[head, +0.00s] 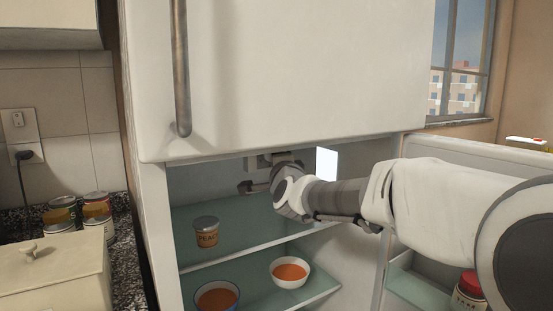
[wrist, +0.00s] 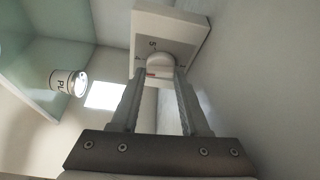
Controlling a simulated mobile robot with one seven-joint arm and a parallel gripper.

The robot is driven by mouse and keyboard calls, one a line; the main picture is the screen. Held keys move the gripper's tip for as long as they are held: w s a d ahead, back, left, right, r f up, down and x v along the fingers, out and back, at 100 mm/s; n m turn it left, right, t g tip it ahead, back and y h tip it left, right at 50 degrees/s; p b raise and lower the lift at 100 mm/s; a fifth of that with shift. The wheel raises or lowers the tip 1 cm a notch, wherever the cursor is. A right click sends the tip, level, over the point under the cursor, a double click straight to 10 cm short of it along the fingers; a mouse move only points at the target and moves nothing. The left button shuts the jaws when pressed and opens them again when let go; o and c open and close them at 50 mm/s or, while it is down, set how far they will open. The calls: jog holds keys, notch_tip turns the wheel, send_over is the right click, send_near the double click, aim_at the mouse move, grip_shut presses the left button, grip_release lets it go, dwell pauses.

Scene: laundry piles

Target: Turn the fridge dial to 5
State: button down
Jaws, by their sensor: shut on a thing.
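The fridge dial (wrist: 160,62) is a round white knob on a pale box-like housing (wrist: 182,27) in the wrist view. A "5" is printed on the housing beside the knob, and a small reddish mark shows at the knob's near edge. My gripper (wrist: 160,78) has one finger on each side of the knob and is shut on it. In the head view my gripper (head: 256,187) reaches into the upper part of the open fridge, below the housing (head: 270,160). The dial itself is too small or hidden to make out there.
A labelled can (head: 206,231) stands on the glass shelf (head: 255,225) below my gripper. Two bowls of orange food (head: 290,271) (head: 217,298) sit lower down. A bright panel (head: 326,163) is behind my wrist. The open fridge door (head: 480,160) stands at right.

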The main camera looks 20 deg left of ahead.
jog(key=shift+c, duration=2)
grip_release()
